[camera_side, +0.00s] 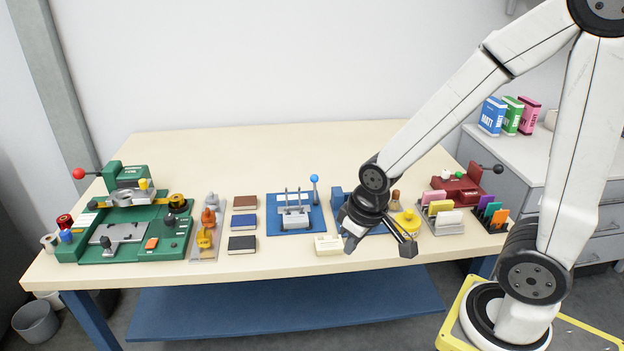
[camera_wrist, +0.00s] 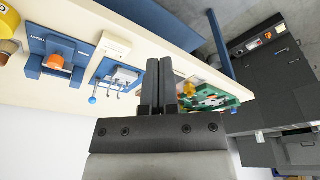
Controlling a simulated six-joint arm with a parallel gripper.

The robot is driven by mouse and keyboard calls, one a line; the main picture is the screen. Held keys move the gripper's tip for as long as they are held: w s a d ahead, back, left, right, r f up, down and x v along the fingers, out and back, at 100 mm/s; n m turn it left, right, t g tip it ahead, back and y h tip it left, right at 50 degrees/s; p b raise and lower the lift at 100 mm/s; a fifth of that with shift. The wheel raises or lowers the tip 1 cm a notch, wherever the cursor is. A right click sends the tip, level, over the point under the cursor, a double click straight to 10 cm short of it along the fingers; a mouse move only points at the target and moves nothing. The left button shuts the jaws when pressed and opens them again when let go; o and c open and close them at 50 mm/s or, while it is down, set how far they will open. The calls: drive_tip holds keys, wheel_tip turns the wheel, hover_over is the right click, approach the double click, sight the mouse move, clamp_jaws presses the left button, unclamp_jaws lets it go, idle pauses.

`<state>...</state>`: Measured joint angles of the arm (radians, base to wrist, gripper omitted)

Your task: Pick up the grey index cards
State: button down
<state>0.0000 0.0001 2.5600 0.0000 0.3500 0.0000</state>
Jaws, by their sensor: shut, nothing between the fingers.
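The rack of index cards (camera_side: 432,230) stands at the right part of the table in the side view. It holds a pink block, a yellow block and, in front, a pale block that looks white to light grey (camera_side: 448,219), which may be the grey cards. My gripper (camera_side: 408,246) hangs over the front of the table, left of this rack and apart from it. In the wrist view my gripper's two dark fingers (camera_wrist: 166,62) are together and empty. The card rack does not show in the wrist view.
A yellow round item (camera_side: 407,221) and a blue fixture (camera_side: 337,198) are close to my gripper. A cream box (camera_side: 328,244) lies at the front edge. A dark rack of coloured cards (camera_side: 499,228) stands right of the pale block, with a red press (camera_side: 460,188) behind.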

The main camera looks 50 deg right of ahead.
unclamp_jaws()
idle(0.3)
